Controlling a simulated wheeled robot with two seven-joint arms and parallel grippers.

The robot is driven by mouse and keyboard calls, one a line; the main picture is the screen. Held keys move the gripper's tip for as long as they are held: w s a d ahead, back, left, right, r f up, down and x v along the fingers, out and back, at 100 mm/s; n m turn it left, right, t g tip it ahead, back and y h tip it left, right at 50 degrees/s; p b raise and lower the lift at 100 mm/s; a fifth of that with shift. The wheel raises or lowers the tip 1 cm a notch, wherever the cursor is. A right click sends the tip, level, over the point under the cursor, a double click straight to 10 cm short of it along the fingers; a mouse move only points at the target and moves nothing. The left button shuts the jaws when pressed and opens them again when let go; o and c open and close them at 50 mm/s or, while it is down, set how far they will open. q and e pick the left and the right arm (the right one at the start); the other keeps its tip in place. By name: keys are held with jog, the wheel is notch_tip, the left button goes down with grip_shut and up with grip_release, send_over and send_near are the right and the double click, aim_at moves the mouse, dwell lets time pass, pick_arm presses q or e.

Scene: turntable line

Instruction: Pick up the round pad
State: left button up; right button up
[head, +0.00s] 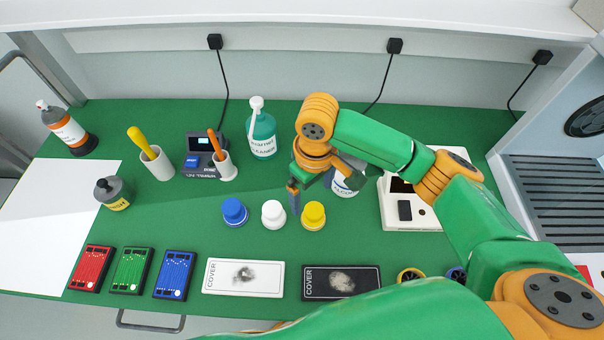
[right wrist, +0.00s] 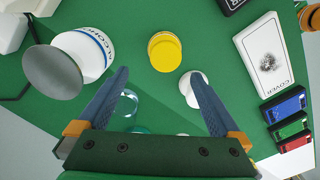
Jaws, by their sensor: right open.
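My right gripper (head: 294,198) reaches down over the middle of the green table, behind the white-capped and yellow-capped jars. In the right wrist view its fingers (right wrist: 158,74) are apart with nothing held between them. A clear round disc-like thing (right wrist: 128,103) lies on the table beside the left finger, partly covered by it. It may be the round pad, but I cannot tell for sure. In the head view my gripper and arm hide that spot. My left gripper is not in view.
Near the gripper stand a blue-capped jar (head: 234,211), a white-capped jar (head: 273,214), a yellow-capped jar (head: 313,215) and the alcohol container (head: 343,184). A cleaner bottle (head: 262,133) stands behind. Cover cards (head: 214,275) lie in front. Free green table lies left of the jars.

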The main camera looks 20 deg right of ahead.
aim_at(314, 209)
jog(key=shift+w, duration=0.45)
jog(key=shift+s+f, duration=0.2)
jog(key=shift+f, duration=0.2)
jog(key=s+f, duration=0.1)
jog(key=s+f+p, duration=0.1)
jog(key=shift+s+f, duration=0.1)
jog(key=shift+s, duration=0.2)
notch_tip(314, 209, down, 3)
jog(key=shift+s+d+r, duration=0.1)
jog(key=shift+s, duration=0.05)
jog(key=shift+w+f, duration=0.25)
jog(key=shift+f, duration=0.1)
jog(key=shift+w, duration=0.2)
jog(key=shift+c, duration=0.4)
jog(key=shift+s, duration=0.2)
jog(key=c, duration=1.1)
jog(key=shift+c, duration=1)
jog(key=shift+w+r, duration=0.15)
jog(key=shift+r, duration=0.45)
jog(key=shift+r+b, duration=0.35)
jog(key=shift+r, duration=0.5)
pick_arm(q)
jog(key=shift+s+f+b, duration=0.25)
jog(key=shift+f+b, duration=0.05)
jog(key=shift+b, duration=0.2)
pick_arm(e)
jog(key=s+a+r, duration=0.3)
jog(key=a+r, duration=0.7)
jog(key=a, duration=0.3)
jog(key=shift+a, duration=0.4)
